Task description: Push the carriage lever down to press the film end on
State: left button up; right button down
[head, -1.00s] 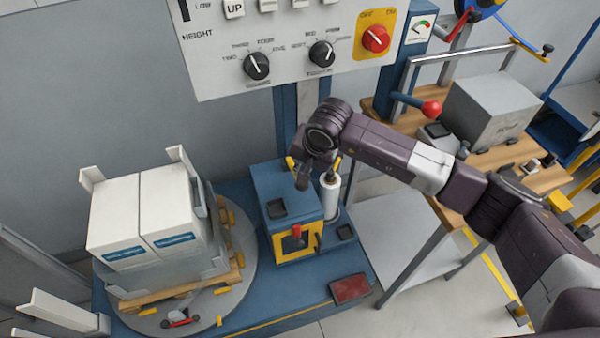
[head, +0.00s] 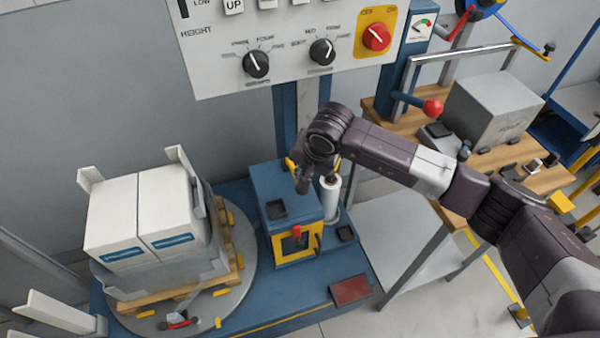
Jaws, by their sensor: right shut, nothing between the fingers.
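The blue film carriage (head: 272,190) stands on the wrapper's blue base, with a yellow-framed front opening. A small lever with a red end (head: 296,231) shows at that opening. The white film roll (head: 329,198) stands upright at the carriage's right side, partly hidden by my arm. My right gripper (head: 303,186) points down over the carriage's top right edge, shut and empty; whether it touches the carriage I cannot tell. White boxes (head: 143,219) sit on a pallet on the round turntable (head: 240,285). I cannot make out the film end. My left gripper is not in view.
A control panel (head: 290,45) with dials and a red switch hangs above the carriage. At right, a wooden bench (head: 470,195) holds a grey box (head: 491,110) and a red-knobbed lever (head: 432,108). A dark red pad (head: 350,289) lies on the base.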

jog(key=shift+s+f+b, duration=0.25)
jog(key=shift+f+b, duration=0.05)
jog(key=shift+f, duration=0.15)
dwell(0.7)
jog(key=shift+w+a+r, duration=0.1)
jog(key=shift+w+r, duration=0.2)
jog(key=shift+r, duration=0.45)
jog(key=shift+w+a+r, duration=0.1)
jog(key=shift+w+r, duration=0.25)
jog(key=shift+r, duration=0.4)
jog(key=shift+w+r, duration=0.3)
jog(key=shift+r, duration=0.45)
jog(key=r, duration=0.1)
jog(key=w+r, duration=0.1)
jog(key=r, duration=0.1)
jog(key=w+r+p, duration=0.1)
jog(key=shift+a+r, duration=0.35)
